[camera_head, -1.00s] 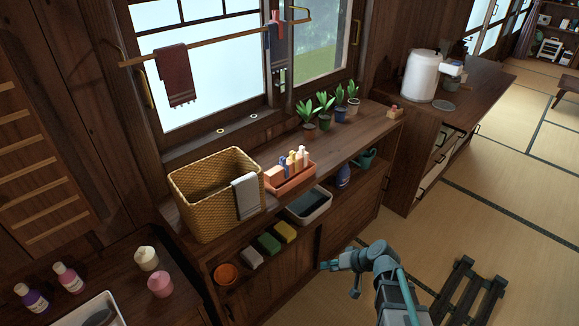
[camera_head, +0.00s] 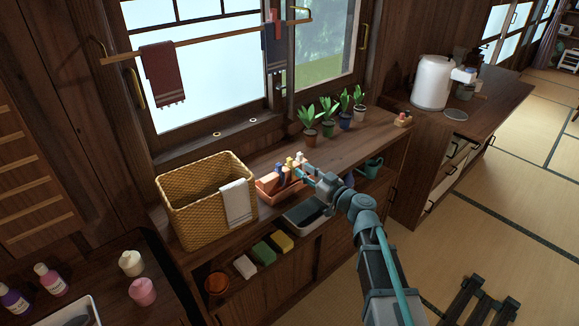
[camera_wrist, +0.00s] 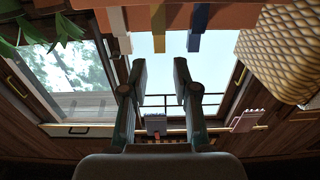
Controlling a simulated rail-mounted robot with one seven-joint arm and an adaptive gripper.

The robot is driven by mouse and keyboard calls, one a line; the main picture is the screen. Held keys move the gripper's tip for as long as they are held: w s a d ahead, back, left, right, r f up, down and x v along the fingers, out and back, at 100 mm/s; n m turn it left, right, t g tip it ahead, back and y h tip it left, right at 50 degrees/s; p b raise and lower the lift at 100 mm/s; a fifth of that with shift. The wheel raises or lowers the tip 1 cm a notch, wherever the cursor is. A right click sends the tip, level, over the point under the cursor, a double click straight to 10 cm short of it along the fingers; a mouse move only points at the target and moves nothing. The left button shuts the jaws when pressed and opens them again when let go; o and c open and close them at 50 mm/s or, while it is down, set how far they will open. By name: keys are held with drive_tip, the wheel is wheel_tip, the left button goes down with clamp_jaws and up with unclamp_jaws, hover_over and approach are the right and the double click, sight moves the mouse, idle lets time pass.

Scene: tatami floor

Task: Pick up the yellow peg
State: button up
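The yellow peg (camera_head: 289,162) stands in an orange tray (camera_head: 264,190) on the wooden counter, between a blue peg (camera_head: 281,171) and a pale peg (camera_head: 300,157). In the wrist view, which looks upside down, the yellow peg (camera_wrist: 158,18) is at the top, roughly in line with the gap between my fingers. My gripper (camera_wrist: 160,65) is open, with nothing between its fingers. In the head view my gripper (camera_head: 299,172) is at the tray's right end, close to the pegs, and partly covers that end. I cannot tell whether it touches anything.
An orange peg (camera_head: 268,184) stands at the tray's left. A wicker basket (camera_head: 195,212) with a white cloth is left of the tray. Potted plants (camera_head: 328,128) stand behind and right. A grey bin (camera_head: 298,219) and sponges (camera_head: 264,252) are on the shelf below.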

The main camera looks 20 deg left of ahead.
sight(291, 162)
drive_tip(key=p+x, duration=0.3)
drive_tip(key=x, duration=0.5)
drive_tip(key=shift+w+a+f, duration=0.1)
drive_tip(key=shift+c, duration=0.3)
clamp_jaws()
